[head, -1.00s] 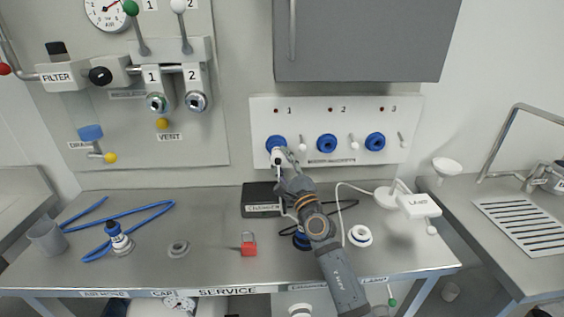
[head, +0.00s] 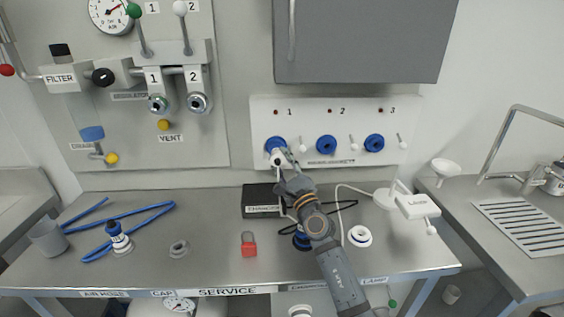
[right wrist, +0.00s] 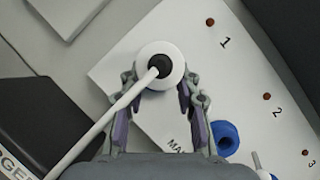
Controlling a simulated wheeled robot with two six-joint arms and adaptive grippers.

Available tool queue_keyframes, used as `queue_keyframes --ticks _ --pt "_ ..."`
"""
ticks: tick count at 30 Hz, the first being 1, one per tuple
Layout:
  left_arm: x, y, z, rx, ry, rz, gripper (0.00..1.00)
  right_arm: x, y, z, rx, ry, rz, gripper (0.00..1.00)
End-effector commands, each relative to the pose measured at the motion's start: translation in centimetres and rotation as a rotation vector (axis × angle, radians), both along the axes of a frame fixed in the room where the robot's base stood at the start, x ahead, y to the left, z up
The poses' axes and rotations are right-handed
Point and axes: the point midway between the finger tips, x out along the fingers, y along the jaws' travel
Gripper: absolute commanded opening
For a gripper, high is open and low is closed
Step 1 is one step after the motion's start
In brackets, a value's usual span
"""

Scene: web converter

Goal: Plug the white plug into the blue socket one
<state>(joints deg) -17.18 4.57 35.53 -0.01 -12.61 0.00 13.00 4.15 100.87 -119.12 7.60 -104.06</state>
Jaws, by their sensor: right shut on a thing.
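The white plug (head: 278,159) is held at the wall panel, right in front of blue socket one (head: 275,143), overlapping its lower part. In the right wrist view the round white plug (right wrist: 159,52) sits between my right gripper's fingers, its cable running down to the left. My right gripper (head: 283,165) is shut on the plug; it also shows in the right wrist view (right wrist: 158,92). The plug hides socket one there, so I cannot tell how deep it sits. My left gripper is not in view.
Blue sockets two (head: 326,145) and three (head: 374,143) are on the same white panel (head: 300,108), with small white levers beside them. A black charger box (head: 262,198), a red padlock (head: 249,245) and a white lamp (head: 417,206) stand on the bench. A grey cabinet (head: 365,45) hangs above.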

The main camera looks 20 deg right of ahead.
Motion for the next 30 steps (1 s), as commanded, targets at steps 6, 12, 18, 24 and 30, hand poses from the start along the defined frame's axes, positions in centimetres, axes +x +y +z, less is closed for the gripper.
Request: queue_keyframes --ticks 6,12,18,24,30 --pt "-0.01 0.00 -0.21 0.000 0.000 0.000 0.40 0.41 -0.26 -0.11 0.000 -0.001 -0.007 0.00" --pt "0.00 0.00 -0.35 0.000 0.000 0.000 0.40 0.60 -0.34 -0.14 0.001 -0.003 -0.008 0.00" --pt "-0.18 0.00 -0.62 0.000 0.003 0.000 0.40 0.99 -0.45 -0.09 0.000 -0.004 -0.008 0.00" --pt "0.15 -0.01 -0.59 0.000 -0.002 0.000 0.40 1.03 -0.47 -0.25 0.001 -0.001 -0.008 0.00" --pt "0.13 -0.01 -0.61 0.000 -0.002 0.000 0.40 1.02 -0.41 -0.49 0.000 0.003 -0.005 0.49"
